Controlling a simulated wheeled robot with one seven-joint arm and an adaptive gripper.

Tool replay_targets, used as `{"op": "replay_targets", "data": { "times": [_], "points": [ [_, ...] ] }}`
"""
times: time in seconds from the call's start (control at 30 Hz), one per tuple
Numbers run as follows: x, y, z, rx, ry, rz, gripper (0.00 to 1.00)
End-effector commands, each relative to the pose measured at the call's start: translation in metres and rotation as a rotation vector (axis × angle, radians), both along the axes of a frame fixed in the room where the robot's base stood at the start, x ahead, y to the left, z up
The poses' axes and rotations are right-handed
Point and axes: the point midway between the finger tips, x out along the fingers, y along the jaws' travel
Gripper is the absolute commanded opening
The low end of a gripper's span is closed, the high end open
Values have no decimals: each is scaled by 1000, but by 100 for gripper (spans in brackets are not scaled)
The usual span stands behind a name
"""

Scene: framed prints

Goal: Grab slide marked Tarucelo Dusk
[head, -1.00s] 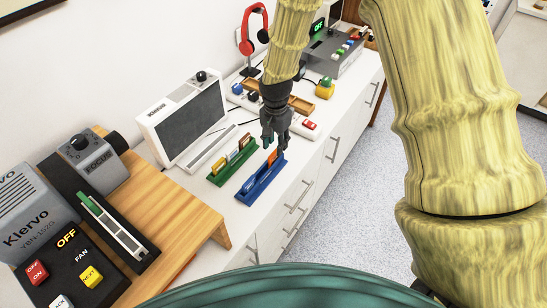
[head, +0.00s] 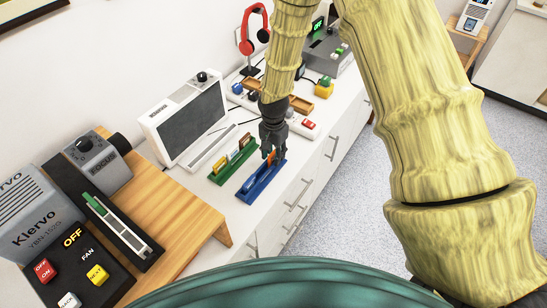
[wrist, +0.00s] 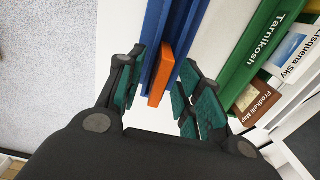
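My gripper (head: 271,152) is open above the blue rack (head: 266,186) on the white counter. In the wrist view its green-padded fingers (wrist: 163,72) stand on either side of an orange slide (wrist: 161,75) in the blue rack (wrist: 152,32), with gaps on both sides. No label shows on the orange slide, and I cannot read Tarucelo Dusk anywhere. A blue slide sits near the rack's other end in the head view. The green rack (head: 217,173), marked Tarnikosh in the wrist view (wrist: 262,50), stands alongside with several slides, including Lisquena Sky (wrist: 290,50) and one brown-labelled slide (wrist: 257,103).
A white slide viewer (head: 190,120) with a dark screen stands behind the racks. A wooden stand (head: 185,220) with a Klervo projector (head: 38,215) is at left. Red headphones (head: 255,35) and a grey control box (head: 330,50) are farther back. The counter's front edge is close to the blue rack.

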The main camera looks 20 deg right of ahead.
Motion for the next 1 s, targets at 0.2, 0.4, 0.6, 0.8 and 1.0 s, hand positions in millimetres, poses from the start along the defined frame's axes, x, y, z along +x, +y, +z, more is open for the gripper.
{"op": "replay_targets", "data": {
  "times": [0.2,0.4,0.6,0.8,1.0],
  "points": [
    [0,0,0,0,0,0,8],
    [0,0,0,0,0,0,0],
    [0,0,1,0,0,0,0],
    [0,0,7,-1,-1,1,0],
    [1,0,24,0,-1,0,0]
  ]
}}
